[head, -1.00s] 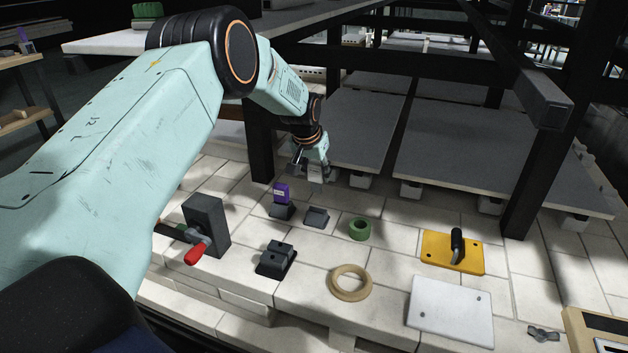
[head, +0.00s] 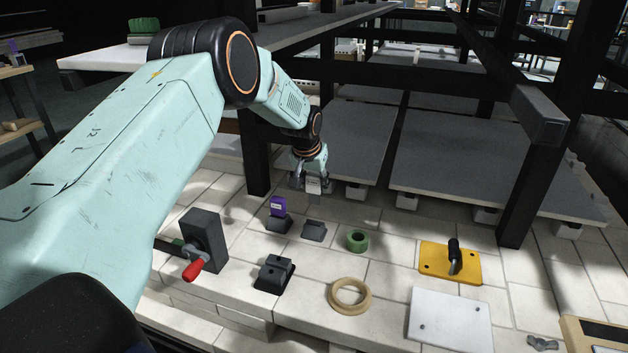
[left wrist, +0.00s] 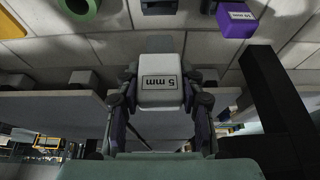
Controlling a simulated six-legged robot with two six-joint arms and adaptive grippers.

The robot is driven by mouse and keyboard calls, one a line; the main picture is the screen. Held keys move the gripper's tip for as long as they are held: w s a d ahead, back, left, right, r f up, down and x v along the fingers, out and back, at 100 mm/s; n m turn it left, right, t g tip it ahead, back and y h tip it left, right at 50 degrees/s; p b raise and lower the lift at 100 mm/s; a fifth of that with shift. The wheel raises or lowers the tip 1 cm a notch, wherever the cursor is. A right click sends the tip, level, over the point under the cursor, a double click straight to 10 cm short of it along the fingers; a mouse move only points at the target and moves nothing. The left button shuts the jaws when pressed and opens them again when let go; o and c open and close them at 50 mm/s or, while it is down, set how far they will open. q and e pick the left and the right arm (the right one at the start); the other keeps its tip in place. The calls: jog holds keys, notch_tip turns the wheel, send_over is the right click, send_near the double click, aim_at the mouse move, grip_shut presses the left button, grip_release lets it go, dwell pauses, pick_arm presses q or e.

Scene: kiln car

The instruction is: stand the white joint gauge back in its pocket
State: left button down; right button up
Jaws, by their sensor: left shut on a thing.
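The white joint gauge (head: 313,187) is a small block, held by my left gripper (head: 312,182) above the tiled deck. In the left wrist view the gauge (left wrist: 160,92) sits between both fingers, with its "5 mm" label facing the camera upside down. My left gripper (left wrist: 160,100) is shut on it. A dark block (head: 314,232) with nothing standing in it lies in front of and below the gauge, apart from it; I cannot make out its pocket opening. To its left, a purple gauge (head: 277,206) stands in a similar dark holder (head: 278,224). My right gripper is not in view.
A black post (head: 254,155) stands left of the gripper, and grey shelves (head: 345,140) lie behind. A green ring (head: 357,240), a beige ring (head: 350,295), a stepped dark block (head: 274,273) and a red-handled clamp (head: 200,245) are on the deck. Tiles between them are clear.

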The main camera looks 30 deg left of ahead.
aim_at(314, 199)
pick_arm(q)
jog(key=shift+d+f, duration=0.1)
jog(key=shift+f, duration=0.35)
notch_tip(314, 199, down, 2)
jog(key=shift+f+b, duration=0.1)
jog(key=shift+b, duration=0.6)
jog(key=shift+f+b, duration=0.5)
jog(key=shift+f, duration=0.75)
jog(key=shift+r, duration=0.1)
jog(key=shift+f, duration=0.35)
